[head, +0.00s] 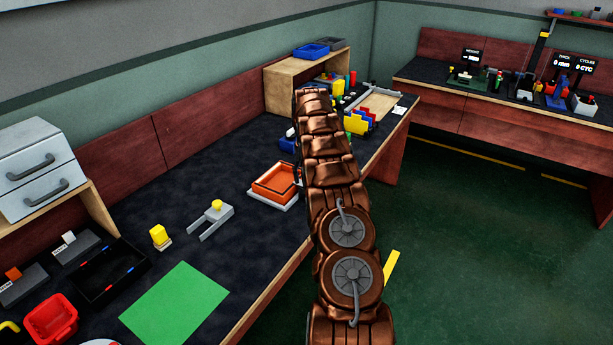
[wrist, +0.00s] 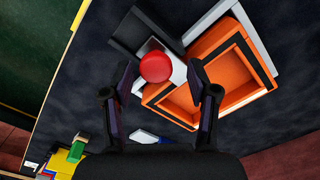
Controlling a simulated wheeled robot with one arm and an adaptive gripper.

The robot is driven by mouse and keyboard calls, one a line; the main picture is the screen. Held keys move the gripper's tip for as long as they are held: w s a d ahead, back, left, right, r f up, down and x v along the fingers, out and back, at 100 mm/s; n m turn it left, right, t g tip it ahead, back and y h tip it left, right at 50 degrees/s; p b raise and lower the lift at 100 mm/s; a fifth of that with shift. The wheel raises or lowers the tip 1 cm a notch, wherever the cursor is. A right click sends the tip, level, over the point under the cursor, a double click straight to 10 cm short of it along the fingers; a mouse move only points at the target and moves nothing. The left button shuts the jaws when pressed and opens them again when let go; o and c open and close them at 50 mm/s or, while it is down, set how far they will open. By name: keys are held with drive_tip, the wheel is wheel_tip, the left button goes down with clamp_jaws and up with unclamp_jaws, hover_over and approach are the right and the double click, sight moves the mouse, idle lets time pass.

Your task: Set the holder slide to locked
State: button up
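In the wrist view a round red knob (wrist: 155,67) sits on a pale plate beside a dark grey block (wrist: 137,32); this looks like the holder slide, but I see no lock marking. My gripper (wrist: 161,72) is open, its two dark fingers on either side of the knob with gaps showing. I cannot tell how far above the knob the fingertips are. An orange tray (wrist: 187,101) on a white base (wrist: 258,38) lies right beside it. The orange tray also shows in the head view (head: 262,190), where my arm hides the knob and gripper.
On the bench (head: 225,240), a grey fork with a yellow knob (head: 217,205), a yellow block (head: 158,236) and a green mat (head: 175,304) lie to the left. Blue and yellow parts (head: 357,121) stand beyond my arm. Bench around the fork is clear.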

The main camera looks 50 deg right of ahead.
drive_tip(key=shift+r, duration=0.1)
drive_tip(key=shift+r, duration=3.6)
